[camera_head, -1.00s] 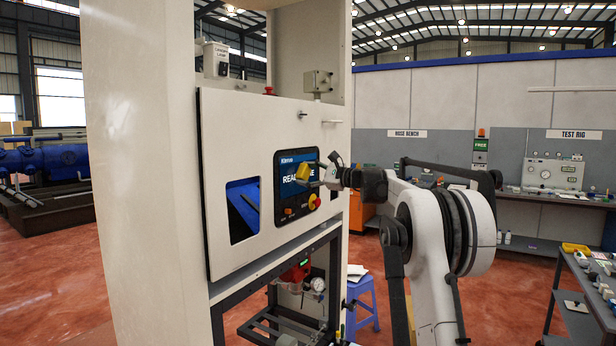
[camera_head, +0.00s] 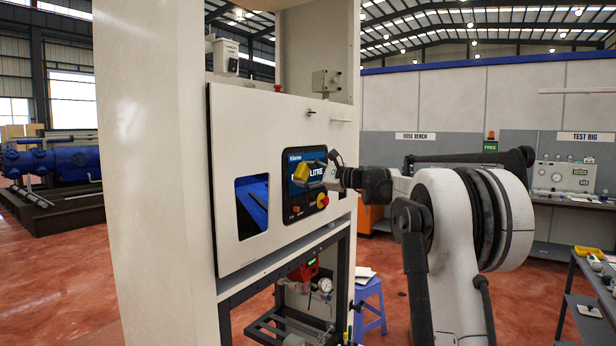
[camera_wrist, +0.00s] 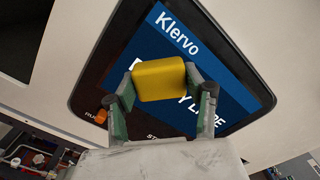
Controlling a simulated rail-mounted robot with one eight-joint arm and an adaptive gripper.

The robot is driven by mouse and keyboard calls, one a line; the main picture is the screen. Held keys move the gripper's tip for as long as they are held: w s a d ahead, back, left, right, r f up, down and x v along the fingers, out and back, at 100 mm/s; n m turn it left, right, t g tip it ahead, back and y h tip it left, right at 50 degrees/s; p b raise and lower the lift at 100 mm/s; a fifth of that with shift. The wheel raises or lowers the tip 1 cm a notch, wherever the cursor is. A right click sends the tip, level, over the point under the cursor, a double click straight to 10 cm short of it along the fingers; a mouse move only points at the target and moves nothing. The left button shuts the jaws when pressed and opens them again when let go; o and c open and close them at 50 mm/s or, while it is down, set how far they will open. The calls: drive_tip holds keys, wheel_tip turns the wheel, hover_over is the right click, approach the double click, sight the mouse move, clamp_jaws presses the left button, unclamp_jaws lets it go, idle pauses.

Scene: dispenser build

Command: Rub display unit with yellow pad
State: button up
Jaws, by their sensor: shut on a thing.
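The display unit (camera_head: 291,205) is a black-framed panel with a blue screen on the front of the white cabinet. In the wrist view its screen (camera_wrist: 178,42) shows "Klervo" and partly covered white text. The pad (camera_wrist: 159,79) covers part of the text. I cannot tell whether the pad touches the screen.
A red and yellow knob (camera_head: 322,200) sits at the display unit's lower right, and an orange button (camera_wrist: 109,101) at its lower left. A rectangular window opening (camera_head: 252,206) is to the left. A blue stool (camera_head: 369,304) stands below right of the cabinet.

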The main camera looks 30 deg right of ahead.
drive_tip(key=shift+s+a, duration=0.4)
drive_tip(key=shift+a, duration=0.35)
drive_tip(key=shift+b+v, duration=0.55)
drive_tip(key=shift+v, duration=2.5)
drive_tip(key=shift+w, duration=0.1)
drive_tip(key=v, duration=0.3)
drive_tip(key=shift+f, duration=0.1)
